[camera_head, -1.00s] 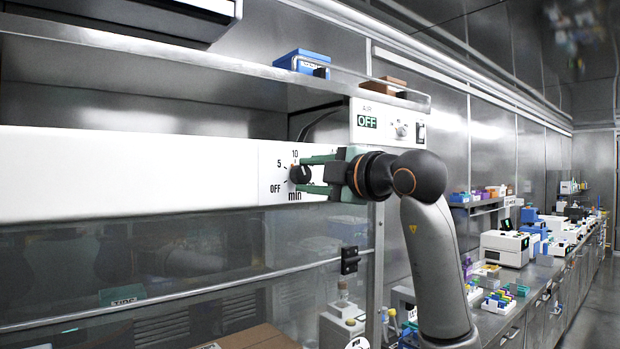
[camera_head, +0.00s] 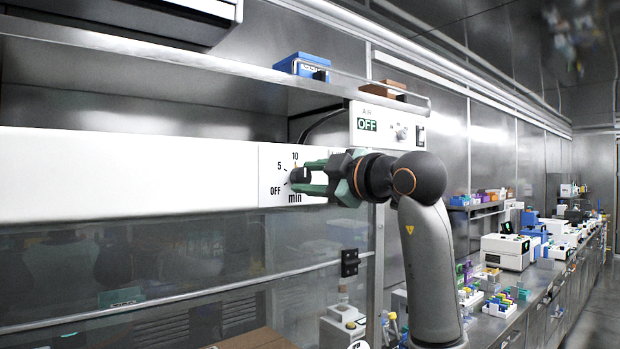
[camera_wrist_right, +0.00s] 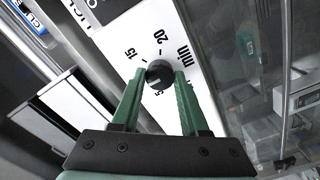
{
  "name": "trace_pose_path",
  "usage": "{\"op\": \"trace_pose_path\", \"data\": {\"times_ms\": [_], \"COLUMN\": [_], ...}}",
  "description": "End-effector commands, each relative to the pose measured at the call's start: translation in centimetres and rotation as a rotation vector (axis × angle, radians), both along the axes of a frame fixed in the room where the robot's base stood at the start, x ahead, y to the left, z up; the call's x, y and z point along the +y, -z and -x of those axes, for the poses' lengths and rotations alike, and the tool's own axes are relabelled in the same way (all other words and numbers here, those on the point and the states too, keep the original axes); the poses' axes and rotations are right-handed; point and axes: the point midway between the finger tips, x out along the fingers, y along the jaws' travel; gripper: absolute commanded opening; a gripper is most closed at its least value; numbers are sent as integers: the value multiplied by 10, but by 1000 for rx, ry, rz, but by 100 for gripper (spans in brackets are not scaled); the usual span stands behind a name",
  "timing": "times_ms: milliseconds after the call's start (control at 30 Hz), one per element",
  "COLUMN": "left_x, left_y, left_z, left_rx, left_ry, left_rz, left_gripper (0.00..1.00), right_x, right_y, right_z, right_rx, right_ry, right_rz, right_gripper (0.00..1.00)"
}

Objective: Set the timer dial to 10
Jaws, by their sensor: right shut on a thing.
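The timer dial (camera_head: 298,174) is a small dark knob on a white panel, with 5, 10, OFF and min printed around it. My right gripper (camera_head: 303,175) comes in from the right with green fingers, one above and one below the dial, shut on it. In the right wrist view the dial (camera_wrist_right: 159,74) sits between the two fingertips (camera_wrist_right: 160,78), and the marks 15, 20 and min show beyond it. Which mark the dial points to is too small to tell. My left gripper is not in view.
A control box (camera_head: 377,127) reading OFF stands to the right above the panel. A blue box (camera_head: 302,66) and a brown box (camera_head: 385,88) sit on the shelf above. A glass sash (camera_head: 180,270) lies below the panel. A long bench with instruments runs off to the right.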

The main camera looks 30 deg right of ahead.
Motion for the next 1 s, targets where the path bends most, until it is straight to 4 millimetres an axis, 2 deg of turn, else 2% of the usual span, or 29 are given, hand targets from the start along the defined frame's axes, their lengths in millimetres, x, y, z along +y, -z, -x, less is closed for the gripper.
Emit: {"op": "trace_pose_path", "data": {"times_ms": [200, 233, 500, 800, 867, 1000], "left_x": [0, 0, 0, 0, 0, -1], "left_y": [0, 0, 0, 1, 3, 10], "left_z": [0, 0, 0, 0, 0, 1], "left_rx": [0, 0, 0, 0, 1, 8], "left_ry": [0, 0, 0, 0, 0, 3], "left_rz": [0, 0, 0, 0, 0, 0], "left_gripper": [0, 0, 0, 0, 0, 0], "right_x": [0, 0, 0, -1, -1, -3], "right_y": [1, 1, 0, 0, 0, 1], "right_z": [0, 0, 0, 3, 8, 31], "right_rx": [2, 2, 1, 0, -2, -4], "right_ry": [1, 1, 0, 0, 0, 3], "right_rz": [1, 1, 2, 2, 2, 4], "right_gripper": [0, 45, 74, 74, 74, 74]}}
